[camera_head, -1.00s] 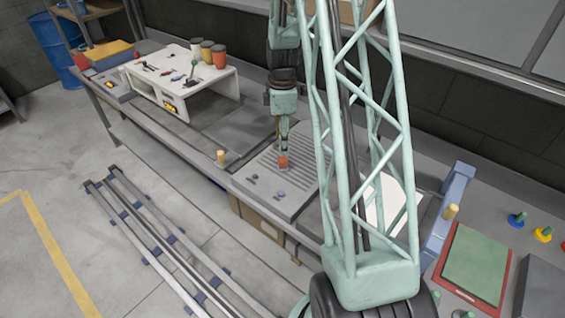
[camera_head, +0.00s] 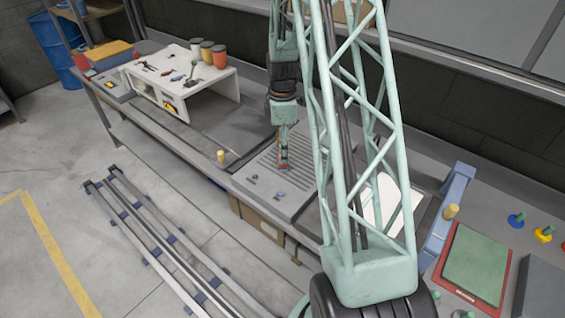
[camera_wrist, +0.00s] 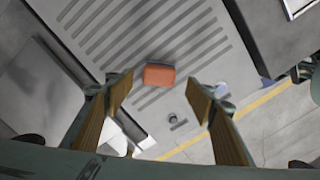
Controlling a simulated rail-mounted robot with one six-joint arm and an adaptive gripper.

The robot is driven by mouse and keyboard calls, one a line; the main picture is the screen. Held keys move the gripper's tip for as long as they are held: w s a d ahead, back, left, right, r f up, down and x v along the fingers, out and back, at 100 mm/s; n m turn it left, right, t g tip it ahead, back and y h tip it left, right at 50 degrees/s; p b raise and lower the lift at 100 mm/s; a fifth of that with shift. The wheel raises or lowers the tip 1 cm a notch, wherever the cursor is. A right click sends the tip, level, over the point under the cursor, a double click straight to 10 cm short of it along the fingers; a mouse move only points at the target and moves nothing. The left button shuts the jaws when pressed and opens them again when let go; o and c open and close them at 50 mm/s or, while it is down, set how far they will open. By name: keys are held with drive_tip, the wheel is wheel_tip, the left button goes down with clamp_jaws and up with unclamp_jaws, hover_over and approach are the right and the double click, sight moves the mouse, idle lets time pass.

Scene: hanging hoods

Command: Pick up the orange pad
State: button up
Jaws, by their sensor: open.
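The orange pad (camera_wrist: 159,76) is a small block with rounded edges on the slotted grey panel (camera_wrist: 135,30) of the bench. In the wrist view it shows just past the gap between the fingertips, with clear space on both sides. My gripper (camera_wrist: 160,92) is open and empty, its two wood-coloured finger faces spread wider than the pad. In the head view my gripper (camera_head: 283,162) points down over the slotted panel and hides most or all of the pad. I cannot tell the exact height between the fingertips and the pad.
A white raised stand (camera_head: 215,82) with jars is at the back left. A blue block (camera_head: 446,210) and a green pad in a red tray (camera_head: 475,265) are at the right.

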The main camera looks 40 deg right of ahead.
drive_tip(key=shift+f, duration=2.45)
drive_tip(key=shift+d, duration=0.1)
drive_tip(key=shift+c, duration=0.9)
drive_tip(key=c, duration=0.8)
